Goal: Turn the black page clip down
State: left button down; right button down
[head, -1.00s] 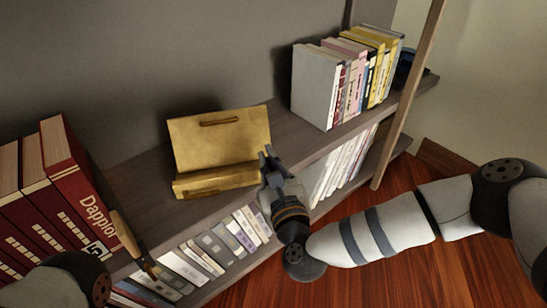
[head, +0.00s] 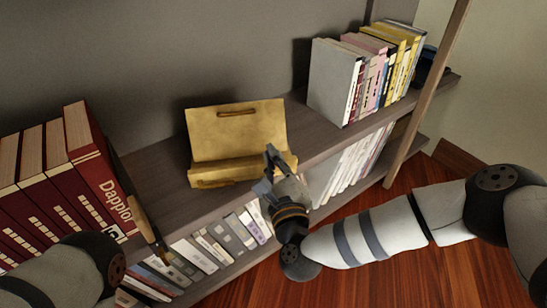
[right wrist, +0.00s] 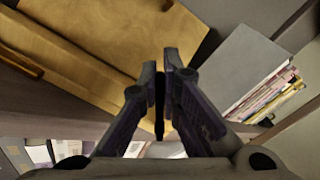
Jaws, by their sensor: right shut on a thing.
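The yellow wooden book stand (head: 236,130) stands on the shelf top, with a tilted back board and a front ledge (head: 215,183). My right gripper (head: 270,158) is at the ledge's right end. In the right wrist view, the fingertips (right wrist: 167,75) are closed around a thin black piece, seemingly the black page clip (right wrist: 159,112), in front of the stand (right wrist: 100,40). The fingers hide much of the clip, and its angle is hard to tell.
Large red books (head: 75,185) stand left of the book stand. A grey book (head: 333,82) and several coloured books (head: 385,60) stand to the right. More books (head: 215,245) fill the lower shelf. A wooden post (head: 425,100) rises at the right. Shelf top between stand and grey book is free.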

jog(key=shift+f, duration=0.1)
jog(key=c, duration=1.8)
grip_release()
jog(key=shift+o, duration=0.2)
jog(key=shift+s, duration=0.1)
